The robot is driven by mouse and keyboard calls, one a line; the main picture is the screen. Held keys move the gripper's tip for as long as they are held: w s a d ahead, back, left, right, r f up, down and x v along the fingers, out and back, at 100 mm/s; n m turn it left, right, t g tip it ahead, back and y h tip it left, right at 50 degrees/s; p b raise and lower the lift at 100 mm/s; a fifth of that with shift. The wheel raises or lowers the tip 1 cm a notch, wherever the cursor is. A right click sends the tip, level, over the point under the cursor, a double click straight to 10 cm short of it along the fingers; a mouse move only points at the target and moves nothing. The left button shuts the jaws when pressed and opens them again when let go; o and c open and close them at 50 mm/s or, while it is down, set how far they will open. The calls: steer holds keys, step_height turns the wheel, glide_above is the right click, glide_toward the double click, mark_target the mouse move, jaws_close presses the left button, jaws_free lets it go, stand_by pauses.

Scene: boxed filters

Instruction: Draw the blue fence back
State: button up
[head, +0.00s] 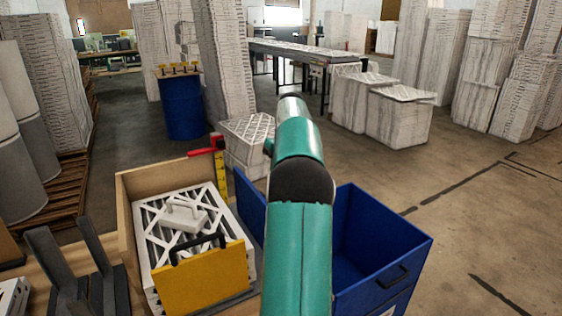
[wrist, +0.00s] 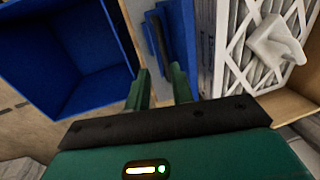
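The blue fence (head: 250,205) is an upright blue panel along the right side of a wooden box (head: 148,180); my arm hides part of it in the head view. In the wrist view the blue fence (wrist: 181,35) stands beside a white-framed filter (wrist: 222,65), with a dark handle bar on its near side. My gripper (wrist: 160,76) is open. Its two green fingers are apart, at the near end of the dark bar, with nothing visibly clamped. I cannot tell whether they touch the bar. My arm hides the gripper in the head view.
The filter carries a white handle (head: 184,215). A yellow panel (head: 203,278) with a black handle stands at the box front. An empty blue bin (head: 395,235) stands right of the box. A red-handled yellow post (head: 219,165) rises behind. Floor at right is clear.

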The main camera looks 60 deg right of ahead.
steer(key=shift+s+d+r, duration=0.1)
steer(key=shift+d+r, duration=0.1)
steer(key=shift+r, duration=0.8)
steer(key=shift+s+d+r, duration=0.1)
steer(key=shift+d+r, duration=0.05)
steer(key=shift+r, duration=0.85)
steer(key=w+a+r+n+h, duration=0.1)
steer(key=w+a+r, duration=0.15)
steer(key=a, duration=0.75)
steer(key=w+a+r+n, duration=0.1)
steer(key=w+a+r, duration=0.15)
steer(key=a, duration=0.85)
steer(key=w+a+r+n+h, duration=0.15)
steer(key=w+a, duration=0.25)
steer(key=a, duration=0.6)
steer(key=s+a+f+t, duration=0.1)
steer(key=s+a, duration=0.1)
steer(key=a, duration=0.3)
steer(key=s+a+n+t, duration=0.1)
steer(key=s+a, duration=0.1)
steer(key=a, duration=0.4)
steer(key=s+a+f+t, duration=0.1)
steer(key=s+a, duration=0.2)
steer(key=a, duration=0.2)
steer(key=s+a+f+n+t, duration=0.1)
steer(key=s+a+f, duration=0.6)
steer(key=s+a, duration=0.1)
steer(key=shift+s+a+f+n+y, duration=0.2)
steer(key=shift+a+f+n+y, duration=0.15)
steer(key=shift+a, duration=0.3)
